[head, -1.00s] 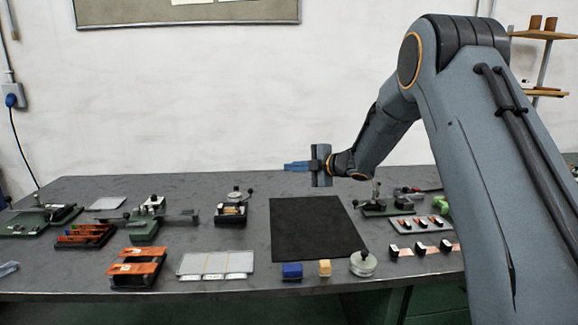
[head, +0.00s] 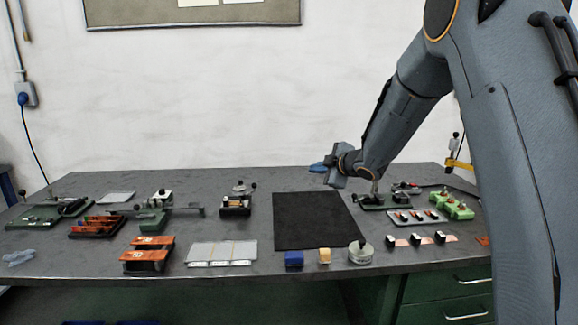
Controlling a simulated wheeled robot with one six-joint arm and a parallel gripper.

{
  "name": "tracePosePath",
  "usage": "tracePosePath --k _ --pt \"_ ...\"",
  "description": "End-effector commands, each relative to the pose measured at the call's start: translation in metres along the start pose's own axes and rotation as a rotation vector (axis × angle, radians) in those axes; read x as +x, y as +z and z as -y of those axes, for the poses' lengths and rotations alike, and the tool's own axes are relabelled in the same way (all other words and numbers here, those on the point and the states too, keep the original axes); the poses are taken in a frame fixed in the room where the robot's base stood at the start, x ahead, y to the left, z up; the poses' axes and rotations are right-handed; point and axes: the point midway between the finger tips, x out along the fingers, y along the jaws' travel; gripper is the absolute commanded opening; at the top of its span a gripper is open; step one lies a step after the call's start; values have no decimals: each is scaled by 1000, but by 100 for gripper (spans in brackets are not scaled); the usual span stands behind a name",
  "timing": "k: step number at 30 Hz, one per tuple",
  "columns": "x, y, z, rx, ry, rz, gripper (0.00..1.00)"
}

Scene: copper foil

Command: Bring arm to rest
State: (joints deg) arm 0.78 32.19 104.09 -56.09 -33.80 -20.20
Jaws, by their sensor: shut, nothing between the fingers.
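My gripper (head: 318,168) is in the head view, above the back right part of the bench. Its blue fingers point left and look closed, with nothing held between them. It hangs in the air over the far right corner of the black mat (head: 315,222), apart from the things on the bench. My arm comes in from the upper right and hides part of the wall and the bench's right end.
The grey workbench (head: 90,255) carries green fixtures (head: 45,213), orange-topped blocks (head: 148,255), pale plates (head: 222,252), a blue block (head: 293,258), a yellow block (head: 324,255) and a round metal weight (head: 360,252). The mat is bare. A pale wall stands behind.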

Motion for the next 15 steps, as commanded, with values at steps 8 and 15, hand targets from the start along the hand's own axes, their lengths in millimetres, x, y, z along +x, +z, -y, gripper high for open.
tracePosePath --k 8,15 --pt "-105 53 58 469 -15 396 0" --pt "-225 70 166 922 -73 745 0"
